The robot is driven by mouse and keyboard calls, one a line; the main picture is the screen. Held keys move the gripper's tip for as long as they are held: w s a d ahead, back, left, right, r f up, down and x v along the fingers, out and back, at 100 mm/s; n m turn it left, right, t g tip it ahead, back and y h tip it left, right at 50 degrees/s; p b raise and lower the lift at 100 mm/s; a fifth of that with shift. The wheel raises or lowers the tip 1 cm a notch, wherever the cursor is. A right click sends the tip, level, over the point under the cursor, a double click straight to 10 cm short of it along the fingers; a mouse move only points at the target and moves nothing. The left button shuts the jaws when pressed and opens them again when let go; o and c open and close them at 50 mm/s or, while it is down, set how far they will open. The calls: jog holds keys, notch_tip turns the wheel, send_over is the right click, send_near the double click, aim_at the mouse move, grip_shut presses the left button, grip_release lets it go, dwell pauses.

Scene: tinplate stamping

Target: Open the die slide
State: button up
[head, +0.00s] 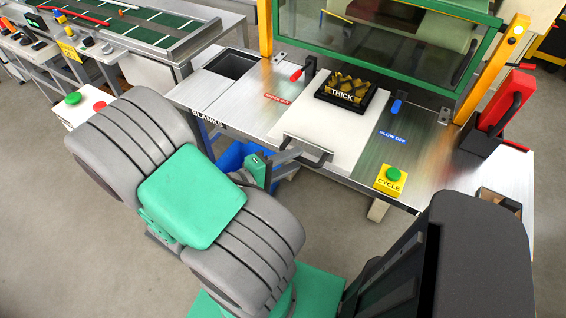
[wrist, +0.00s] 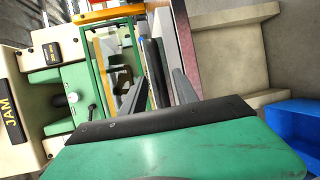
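The die slide (head: 318,128) is a pale plate on the press table, with a dark bar handle (head: 316,160) along its front edge. A black block marked THICK (head: 345,92), with yellowish parts in it, sits on the slide's back part.
A green-framed guard window (head: 400,45) stands behind the slide. A red lever (head: 297,75) and a blue lever (head: 396,106) flank the block. A yellow CYCLE box (head: 390,180) is at the front right. A blue bin (head: 233,157) is below the table; it also shows in the wrist view (wrist: 295,122).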

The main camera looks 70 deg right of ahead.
jog(key=v, duration=0.5)
jog(key=shift+a, duration=0.2)
